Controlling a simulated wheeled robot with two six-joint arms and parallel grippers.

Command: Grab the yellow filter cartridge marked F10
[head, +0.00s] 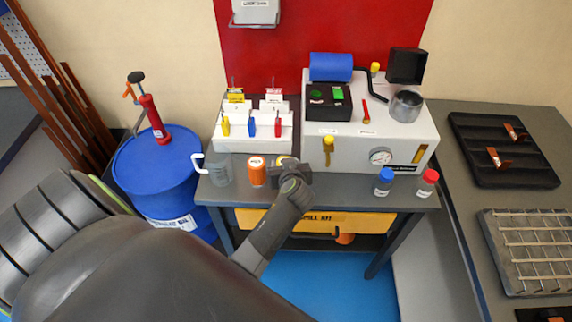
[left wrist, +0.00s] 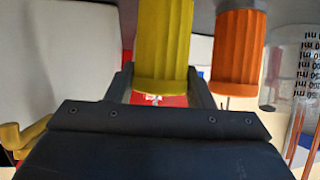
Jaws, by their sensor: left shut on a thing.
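The yellow filter cartridge (left wrist: 163,45) is a ribbed cylinder and sits between the two fingers of my left gripper (left wrist: 160,88) in the left wrist view. The gripper is shut on it. In the head view only a bit of the yellow cartridge (head: 286,159) shows behind my left gripper (head: 290,170), at the front of the small grey table. I cannot read an F10 mark on it, nor tell whether it is clear of the table. An orange cartridge (head: 257,171) stands just left of it; it also shows in the left wrist view (left wrist: 238,50). My right gripper is not in view.
A clear measuring jug (head: 219,170) stands left of the orange cartridge. A white tester box (head: 360,145) with a gauge, and blue-capped (head: 384,182) and red-capped (head: 427,184) jars, are to the right. A white rack (head: 254,128) stands behind. A blue drum (head: 165,180) is at left.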

